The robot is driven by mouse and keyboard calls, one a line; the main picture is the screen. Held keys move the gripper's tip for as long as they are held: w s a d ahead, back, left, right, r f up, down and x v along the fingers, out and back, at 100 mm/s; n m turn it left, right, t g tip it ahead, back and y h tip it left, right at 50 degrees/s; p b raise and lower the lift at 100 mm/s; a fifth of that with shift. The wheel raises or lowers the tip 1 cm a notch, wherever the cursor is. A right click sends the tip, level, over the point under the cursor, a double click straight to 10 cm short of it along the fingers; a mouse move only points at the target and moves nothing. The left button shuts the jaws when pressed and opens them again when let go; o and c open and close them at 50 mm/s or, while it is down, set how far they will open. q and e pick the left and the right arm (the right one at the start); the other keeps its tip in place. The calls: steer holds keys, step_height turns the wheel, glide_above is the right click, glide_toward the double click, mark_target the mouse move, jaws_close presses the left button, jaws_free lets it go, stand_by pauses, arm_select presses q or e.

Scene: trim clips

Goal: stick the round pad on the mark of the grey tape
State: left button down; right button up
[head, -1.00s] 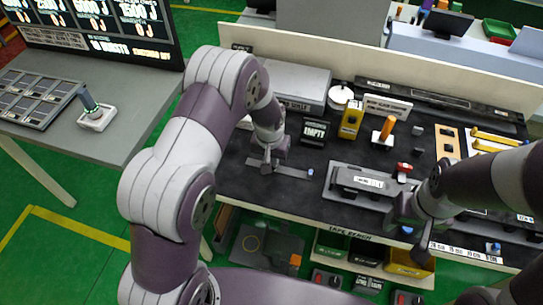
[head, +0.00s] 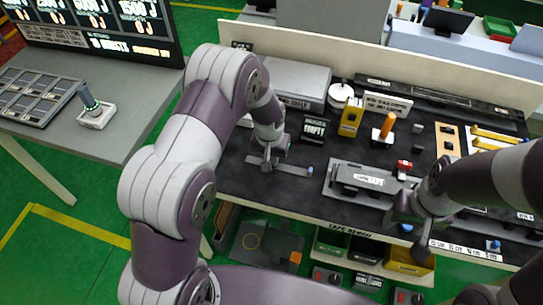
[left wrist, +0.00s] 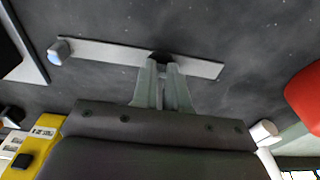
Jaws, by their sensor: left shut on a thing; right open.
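The grey tape (head: 290,170) lies as a flat strip on the dark bench top. It also shows in the left wrist view (left wrist: 195,67), with a small blue-and-white piece (left wrist: 59,51) at its left end. My left gripper (head: 268,164) is over the strip, fingers pointing down. In the left wrist view its fingers (left wrist: 160,70) are shut on a small dark thing (left wrist: 160,57), mostly hidden, at the strip. I cannot tell whether this is the round pad. The mark is not visible. My right gripper (head: 408,222) is open near the bench's front edge.
A grey fixture (head: 365,182) lies right of the strip. A yellow box (head: 350,117), an orange-handled tool (head: 387,127) and a red piece (head: 403,166) stand on the bench. Bare dark bench (head: 315,195) lies in front of the strip.

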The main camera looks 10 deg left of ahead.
arm_select(q)
steer(key=shift+f, duration=0.15)
stand_by(0.5)
steer(key=c, duration=1.1)
jaws_free()
step_height(320, 180, up, 12)
steer(key=s+r+b, duration=0.1)
steer(key=s+b, duration=0.1)
steer(key=s+a, duration=0.1)
steer(key=s, duration=0.4)
steer(key=s+a, duration=0.1)
steer(key=s, duration=0.5)
steer(key=s+a, duration=0.2)
steer(key=s, duration=0.4)
